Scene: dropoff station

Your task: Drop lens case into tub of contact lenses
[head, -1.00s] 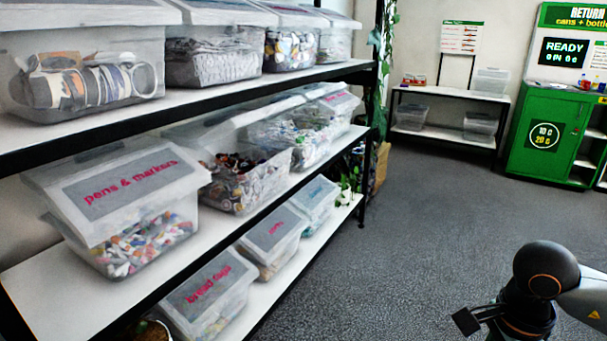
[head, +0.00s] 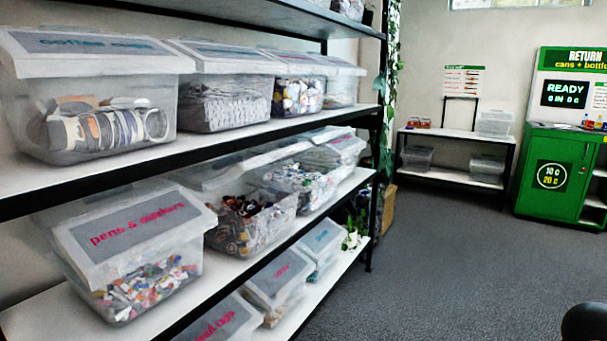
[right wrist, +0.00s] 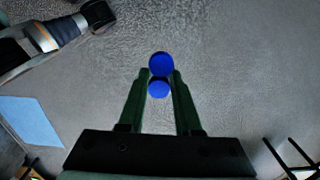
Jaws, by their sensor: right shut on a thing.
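A lens case (right wrist: 160,65), seen as two round blue parts, is between the tips of my right gripper (right wrist: 160,80) in the right wrist view. The gripper is shut on it and holds it above grey floor. Lidded clear tubs stand on the shelves at left. I cannot tell which holds contact lenses; one open middle-shelf tub (head: 300,180) has small white, blue and green items, but its label is unreadable.
The shelf rack (head: 60,190) has several tubs, including pens and markers (head: 140,270) and a tub of dark items (head: 245,225). Plants hang by its far post. A green return machine (head: 555,175) and low white shelf (head: 455,135) stand behind. The grey floor between is open.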

